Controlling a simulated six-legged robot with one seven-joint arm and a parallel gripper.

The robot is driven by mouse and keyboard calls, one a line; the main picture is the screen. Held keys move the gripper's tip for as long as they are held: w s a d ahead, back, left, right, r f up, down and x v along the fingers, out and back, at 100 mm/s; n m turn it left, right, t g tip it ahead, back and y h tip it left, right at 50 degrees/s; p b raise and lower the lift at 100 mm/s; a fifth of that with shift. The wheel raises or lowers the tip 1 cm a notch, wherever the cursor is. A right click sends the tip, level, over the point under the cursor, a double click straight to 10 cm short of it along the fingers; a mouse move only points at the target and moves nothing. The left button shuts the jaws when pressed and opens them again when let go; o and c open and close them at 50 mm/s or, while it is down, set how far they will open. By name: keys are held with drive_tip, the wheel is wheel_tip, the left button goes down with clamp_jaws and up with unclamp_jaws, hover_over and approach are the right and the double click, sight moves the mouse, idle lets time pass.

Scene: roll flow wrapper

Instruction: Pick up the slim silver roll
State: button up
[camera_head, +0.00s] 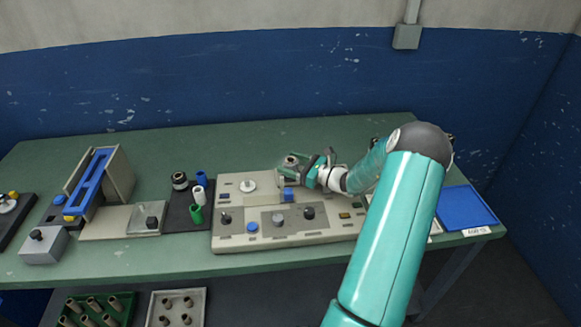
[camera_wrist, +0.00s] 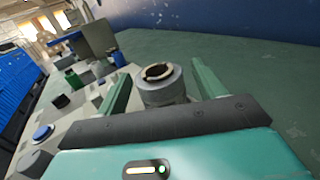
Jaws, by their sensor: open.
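A grey-silver hollow roll (camera_wrist: 160,88) stands upright between my gripper's two green fingers in the wrist view, with its open end facing up. My gripper (camera_wrist: 158,76) is open, with one finger on each side of the roll and visible gaps between them. In the head view, my gripper (camera_head: 296,166) is over the back edge of the beige panel, with the roll's top (camera_head: 291,160) small between the fingers. The roll's lower end is hidden behind the gripper in the wrist view.
The beige panel (camera_head: 285,238) carries several knobs and a blue block (camera_head: 289,195) close to my gripper. To its left, a dark tray holds blue, white, green (camera_head: 197,214) and black rolls. A blue tray (camera_head: 463,207) lies at the right. The table's back strip is largely clear.

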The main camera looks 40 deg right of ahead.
sight(291, 162)
drive_tip(key=shift+w+a, duration=0.1)
drive_tip(key=shift+w, duration=0.1)
drive_tip(key=c, duration=1.1)
drive_tip(key=shift+r, duration=0.1)
drive_tip(key=shift+r, duration=0.2)
wheel_tip(291, 162, up, 3)
drive_tip(key=shift+s, duration=0.1)
drive_tip(key=s+a+r, duration=0.9)
drive_tip(key=a, duration=0.1)
drive_tip(key=shift+a+r, duration=0.2)
drive_tip(key=shift+a, duration=0.05)
